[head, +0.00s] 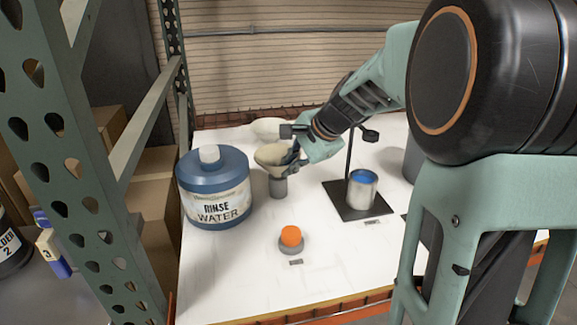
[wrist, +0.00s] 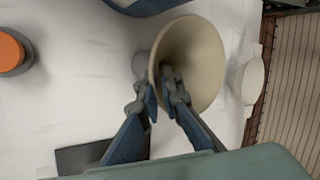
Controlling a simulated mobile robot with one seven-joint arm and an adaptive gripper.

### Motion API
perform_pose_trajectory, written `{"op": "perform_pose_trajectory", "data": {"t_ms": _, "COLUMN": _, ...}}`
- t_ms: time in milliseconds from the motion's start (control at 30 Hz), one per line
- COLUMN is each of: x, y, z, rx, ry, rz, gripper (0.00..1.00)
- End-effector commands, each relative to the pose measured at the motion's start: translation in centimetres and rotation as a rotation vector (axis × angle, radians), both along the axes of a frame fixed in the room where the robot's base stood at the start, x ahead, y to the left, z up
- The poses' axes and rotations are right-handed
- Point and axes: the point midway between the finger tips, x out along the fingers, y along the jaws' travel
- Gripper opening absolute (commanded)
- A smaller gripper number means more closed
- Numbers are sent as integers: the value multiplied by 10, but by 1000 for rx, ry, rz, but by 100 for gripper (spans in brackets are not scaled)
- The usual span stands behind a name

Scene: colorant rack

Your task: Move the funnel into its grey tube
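The funnel (head: 272,155) is a wide beige cone, mouth up and somewhat tilted, above the short grey tube (head: 278,188) in the head view. In the wrist view the funnel (wrist: 207,62) faces the camera and covers part of the grey tube (wrist: 141,62). My gripper (head: 293,157) is at the funnel's right side. In the wrist view my gripper (wrist: 162,85) has one finger inside the mouth and the other outside, closed on the wall. The spout is hidden, so I cannot tell whether it is in the tube.
A blue rinse water jug (head: 215,188) stands close left of the tube. A second pale rounded object (head: 266,128) is behind the funnel. A can with blue contents (head: 362,190) stands on a black stand (head: 357,208) at right. An orange-topped grey piece (head: 291,238) is in front.

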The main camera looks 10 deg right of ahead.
Motion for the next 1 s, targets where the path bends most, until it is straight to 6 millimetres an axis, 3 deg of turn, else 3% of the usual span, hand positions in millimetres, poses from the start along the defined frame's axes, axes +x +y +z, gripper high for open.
{"op": "perform_pose_trajectory", "data": {"t_ms": 267, "x": 0, "y": 0, "z": -3, "rx": 0, "ry": 0, "rz": 0, "gripper": 0}}
{"op": "perform_pose_trajectory", "data": {"t_ms": 300, "x": 0, "y": 0, "z": -3, "rx": 0, "ry": 0, "rz": 0, "gripper": 7}}
{"op": "perform_pose_trajectory", "data": {"t_ms": 467, "x": 0, "y": 0, "z": -3, "rx": 0, "ry": 0, "rz": 0, "gripper": 25}}
{"op": "perform_pose_trajectory", "data": {"t_ms": 767, "x": -1, "y": 0, "z": -2, "rx": 0, "ry": 0, "rz": 0, "gripper": 25}}
{"op": "perform_pose_trajectory", "data": {"t_ms": 1000, "x": -16, "y": -10, "z": 23, "rx": -3, "ry": -5, "rz": -2, "gripper": 25}}
